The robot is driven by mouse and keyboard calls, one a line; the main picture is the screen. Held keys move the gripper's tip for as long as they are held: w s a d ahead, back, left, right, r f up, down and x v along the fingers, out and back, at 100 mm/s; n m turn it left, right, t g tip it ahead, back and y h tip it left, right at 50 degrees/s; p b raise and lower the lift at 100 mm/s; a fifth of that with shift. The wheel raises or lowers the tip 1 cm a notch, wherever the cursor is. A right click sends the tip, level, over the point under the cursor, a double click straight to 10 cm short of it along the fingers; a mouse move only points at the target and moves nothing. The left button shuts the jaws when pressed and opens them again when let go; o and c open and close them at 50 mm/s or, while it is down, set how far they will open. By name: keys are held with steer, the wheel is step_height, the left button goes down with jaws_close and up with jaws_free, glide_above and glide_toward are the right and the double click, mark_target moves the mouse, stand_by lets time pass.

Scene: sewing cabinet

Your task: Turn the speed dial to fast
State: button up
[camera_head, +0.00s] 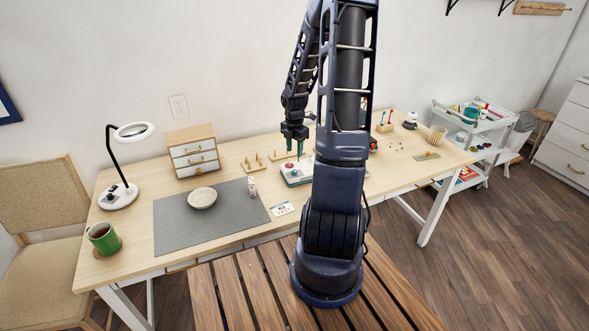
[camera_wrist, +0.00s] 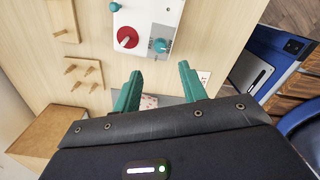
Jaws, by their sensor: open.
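A white control box (camera_head: 292,178) with a teal base sits on the table, partly hidden behind my arm in the head view. In the wrist view the box (camera_wrist: 143,18) carries a red dial (camera_wrist: 127,38) with a pale pointer, a teal knob (camera_wrist: 161,46) with small grey markings beside it, and another teal knob (camera_wrist: 115,6) at the top edge. The markings are too small to read, so I cannot tell which is the speed dial. My gripper (camera_wrist: 160,68) is open and empty, its teal fingertips apart, near the box's edge. In the head view my gripper (camera_head: 295,146) points down above the box.
Wooden peg boards (camera_head: 255,163) stand left of the box, beside a small drawer unit (camera_head: 193,150). A grey mat (camera_head: 175,222) holds a bowl (camera_head: 202,198) and a small pinkish item (camera_head: 252,187). A card (camera_head: 282,209) lies in front of the box.

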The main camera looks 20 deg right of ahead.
mark_target(294, 171)
step_height(294, 171, down, 10)
stand_by(0.5)
jaws_close()
